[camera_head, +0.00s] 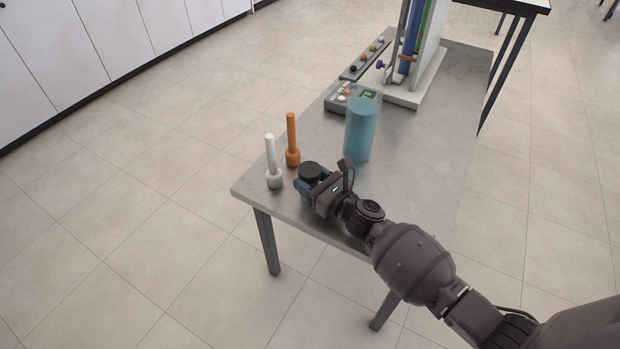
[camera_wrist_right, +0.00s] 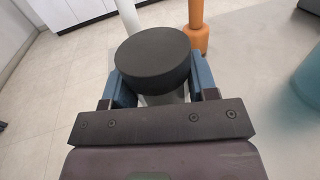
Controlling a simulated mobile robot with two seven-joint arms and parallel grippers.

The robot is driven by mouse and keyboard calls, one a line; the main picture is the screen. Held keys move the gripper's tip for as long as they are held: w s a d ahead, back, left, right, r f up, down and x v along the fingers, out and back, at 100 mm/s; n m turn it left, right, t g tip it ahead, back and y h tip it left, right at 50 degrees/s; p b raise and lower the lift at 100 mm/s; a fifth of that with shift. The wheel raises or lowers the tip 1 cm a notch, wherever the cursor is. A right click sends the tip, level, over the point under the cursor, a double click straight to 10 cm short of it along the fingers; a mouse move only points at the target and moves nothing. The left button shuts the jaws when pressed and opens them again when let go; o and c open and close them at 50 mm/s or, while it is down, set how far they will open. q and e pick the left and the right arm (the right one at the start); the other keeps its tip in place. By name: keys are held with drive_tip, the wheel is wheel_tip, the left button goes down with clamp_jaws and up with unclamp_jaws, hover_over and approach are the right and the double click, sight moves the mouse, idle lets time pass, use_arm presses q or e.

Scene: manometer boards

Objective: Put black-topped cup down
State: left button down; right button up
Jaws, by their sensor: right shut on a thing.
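The black-topped cup (camera_head: 311,171) is at the near left end of the grey table, between the fingers of my right gripper (camera_head: 308,182). In the right wrist view its round black top (camera_wrist_right: 153,58) fills the space between the two blue fingers of the gripper (camera_wrist_right: 160,88). The gripper is shut on the cup, whose lower part is mostly hidden. I cannot tell whether its base touches the table. My left gripper is not in view.
A white peg-like piece (camera_head: 272,165) and an orange one (camera_head: 292,143) stand just beyond the cup. A teal cylinder (camera_head: 360,130), a grey control box (camera_head: 352,98) and a manometer board (camera_head: 420,60) stand farther back. The table's (camera_head: 430,150) right side is clear.

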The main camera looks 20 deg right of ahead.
drive_tip(key=o, duration=1)
drive_tip(key=shift+f, duration=0.15)
